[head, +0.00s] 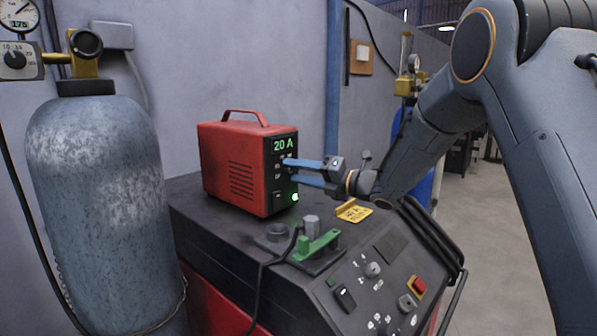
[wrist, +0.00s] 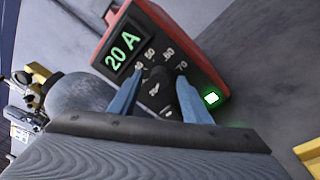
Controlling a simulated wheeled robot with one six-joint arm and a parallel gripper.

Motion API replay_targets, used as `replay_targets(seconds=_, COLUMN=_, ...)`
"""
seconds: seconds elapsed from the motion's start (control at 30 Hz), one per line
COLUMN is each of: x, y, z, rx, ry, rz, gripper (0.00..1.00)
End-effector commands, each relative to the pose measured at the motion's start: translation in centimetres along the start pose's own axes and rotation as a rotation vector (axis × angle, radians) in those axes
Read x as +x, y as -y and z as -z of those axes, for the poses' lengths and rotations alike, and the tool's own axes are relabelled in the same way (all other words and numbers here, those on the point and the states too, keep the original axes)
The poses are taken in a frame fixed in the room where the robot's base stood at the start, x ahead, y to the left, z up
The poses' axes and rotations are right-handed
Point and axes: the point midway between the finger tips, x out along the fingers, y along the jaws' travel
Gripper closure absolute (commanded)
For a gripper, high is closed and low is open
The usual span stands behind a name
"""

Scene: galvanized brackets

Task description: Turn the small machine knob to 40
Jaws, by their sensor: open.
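The small machine is a red box (head: 230,165) with a carrying handle, standing on a dark cabinet top. Its display (head: 283,145) reads 20 A in green, and the display also shows in the wrist view (wrist: 124,50). A black knob (wrist: 159,88) sits on its dark front panel, with white scale numbers around it. In the head view the knob is hidden or too small to make out. My gripper (head: 290,170) is open at the panel. In the wrist view its two blue fingers (wrist: 160,80) stand on either side of the knob; contact cannot be told.
A green lit button (wrist: 212,98) is on the panel beside the knob. Below the box, a green clamp (head: 318,246) and a yellow tag (head: 354,212) lie on the dark cabinet (head: 215,235). A grey gas cylinder (head: 95,190) stands at left.

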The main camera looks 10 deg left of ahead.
Motion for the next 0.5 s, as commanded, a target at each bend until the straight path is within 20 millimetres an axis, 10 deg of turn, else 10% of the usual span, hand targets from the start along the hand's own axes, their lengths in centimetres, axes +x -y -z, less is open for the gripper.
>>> replay_targets(seconds=0.1, x=-0.02, y=0.01, z=-0.01, rx=0.000, ry=0.000, rz=0.000, gripper=0.58)
replay_targets(seconds=0.33, x=-0.05, y=0.01, z=-0.02, rx=0.000, ry=0.000, rz=0.000, gripper=0.97)
replay_targets(seconds=0.5, x=-0.06, y=0.03, z=-0.02, rx=0.005, ry=0.001, rz=0.000, gripper=0.97)
